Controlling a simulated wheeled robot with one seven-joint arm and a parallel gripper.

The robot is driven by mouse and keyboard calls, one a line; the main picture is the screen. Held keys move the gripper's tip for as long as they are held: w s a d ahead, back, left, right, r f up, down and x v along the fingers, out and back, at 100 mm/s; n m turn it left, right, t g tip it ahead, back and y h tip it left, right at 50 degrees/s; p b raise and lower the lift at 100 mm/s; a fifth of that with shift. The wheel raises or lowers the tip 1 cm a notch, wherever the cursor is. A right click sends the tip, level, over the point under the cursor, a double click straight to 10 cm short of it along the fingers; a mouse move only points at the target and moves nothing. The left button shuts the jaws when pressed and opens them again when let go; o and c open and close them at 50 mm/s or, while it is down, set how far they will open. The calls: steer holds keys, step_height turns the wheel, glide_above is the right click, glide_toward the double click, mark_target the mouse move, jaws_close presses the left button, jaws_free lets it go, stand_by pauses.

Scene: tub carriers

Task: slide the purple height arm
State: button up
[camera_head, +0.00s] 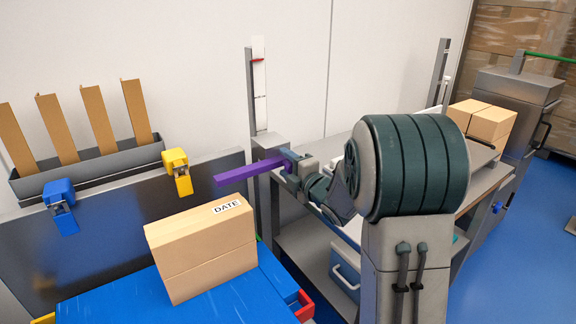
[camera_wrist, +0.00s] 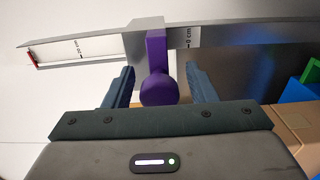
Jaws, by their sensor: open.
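The purple height arm (camera_head: 236,174) sits low on an upright grey post (camera_head: 251,95) in the head view and sticks out to the left, above the date-labelled box. A white scale (camera_head: 259,90) with a red mark runs up beside the post. In the wrist view, the purple arm (camera_wrist: 157,50) ends in a round purple knob (camera_wrist: 158,90), near the scale's 0 cm mark. My gripper (camera_wrist: 161,78) is open, with one finger on each side of the knob and visible gaps. In the head view, my gripper (camera_head: 290,165) is at the purple part, its fingertips partly hidden.
A carton labelled DATE (camera_head: 205,245) stands on a blue surface (camera_head: 150,295) below the purple arm. Blue (camera_head: 59,195) and yellow (camera_head: 177,170) clamps hang on the grey panel at left. A tray (camera_head: 90,168) of cardboard strips stands behind. Two cartons (camera_head: 490,123) sit at right.

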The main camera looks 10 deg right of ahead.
steer(key=shift+w, duration=0.1)
jaws_close()
step_height(320, 180, down, 8)
steer(key=b, duration=0.9)
steer(key=shift+r, duration=0.15)
jaws_free()
steer(key=p+v, duration=0.1)
steer(key=v, duration=1.3)
